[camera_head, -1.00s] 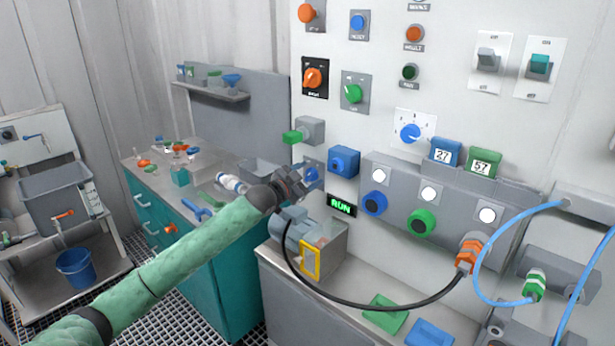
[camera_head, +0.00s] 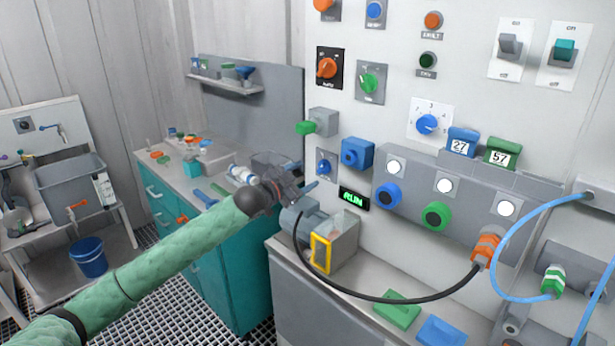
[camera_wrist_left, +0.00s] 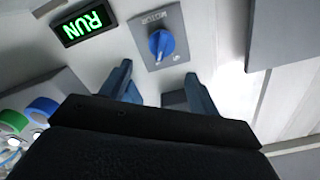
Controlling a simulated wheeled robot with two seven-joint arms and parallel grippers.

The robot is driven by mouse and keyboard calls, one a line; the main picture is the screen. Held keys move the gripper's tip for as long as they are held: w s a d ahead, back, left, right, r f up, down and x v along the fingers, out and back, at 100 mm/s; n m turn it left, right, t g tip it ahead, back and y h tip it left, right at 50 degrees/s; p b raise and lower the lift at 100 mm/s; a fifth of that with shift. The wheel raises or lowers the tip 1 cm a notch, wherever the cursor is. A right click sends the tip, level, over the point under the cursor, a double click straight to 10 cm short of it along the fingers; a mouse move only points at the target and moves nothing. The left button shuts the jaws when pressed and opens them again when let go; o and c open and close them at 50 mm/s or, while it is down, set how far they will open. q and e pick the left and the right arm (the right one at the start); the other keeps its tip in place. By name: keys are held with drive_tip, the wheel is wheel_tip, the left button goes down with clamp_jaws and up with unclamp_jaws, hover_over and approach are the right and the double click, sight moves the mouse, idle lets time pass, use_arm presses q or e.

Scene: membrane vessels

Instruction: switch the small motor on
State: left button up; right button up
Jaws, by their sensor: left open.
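The motor's rotary switch is a blue knob (camera_head: 324,167) on a grey plate on the wall panel. In the left wrist view the blue knob (camera_wrist_left: 161,44) sits beside the word MOTOR, its bar lying roughly up and down in the picture. A display (camera_head: 354,199) below and to the right of it glows green with RUN, also in the left wrist view (camera_wrist_left: 84,23). My left gripper (camera_head: 306,188) is open and empty, facing the panel, apart from the knob. Its fingers (camera_wrist_left: 160,90) show in the left wrist view. The right gripper is out of view.
Below my gripper stands a grey machine (camera_head: 340,240) with a yellow frame, on the bench. A black cable (camera_head: 380,299) hangs in front of the panel to an orange plug (camera_head: 485,250). A blue button box (camera_head: 357,154) and a green knob (camera_head: 317,123) are near the switch.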

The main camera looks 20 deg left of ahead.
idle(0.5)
use_arm(q)
drive_tip(key=a+f+y, duration=0.1)
drive_tip(key=f+g+y, duration=0.1)
drive_tip(key=a+f+n+g+y, duration=0.1)
drive_tip(key=f, duration=0.1)
drive_tip(key=shift+s+a, duration=0.1)
drive_tip(key=shift+a, duration=0.2)
drive_tip(key=y, duration=0.1)
drive_tip(key=s+y, duration=0.1)
drive_tip(key=s+a+n+g, duration=0.1)
drive_tip(key=shift+f+y, duration=0.3)
drive_tip(key=shift+y, duration=0.1)
drive_tip(key=s+d+f+n+g, duration=0.2)
drive_tip(key=s+d+f, duration=0.6)
drive_tip(key=s, duration=0.9)
drive_tip(key=s+d+f+n+g, duration=0.2)
drive_tip(key=s+d+f+g, duration=0.4)
drive_tip(key=s+f, duration=0.7)
drive_tip(key=s+d+f+n+g, duration=0.2)
drive_tip(key=s+d+f, duration=0.8)
drive_tip(key=s, duration=1)
drive_tip(key=shift+s+f+g+h, duration=0.15)
drive_tip(key=shift+s+g+h, duration=0.25)
drive_tip(key=shift+g, duration=0.8)
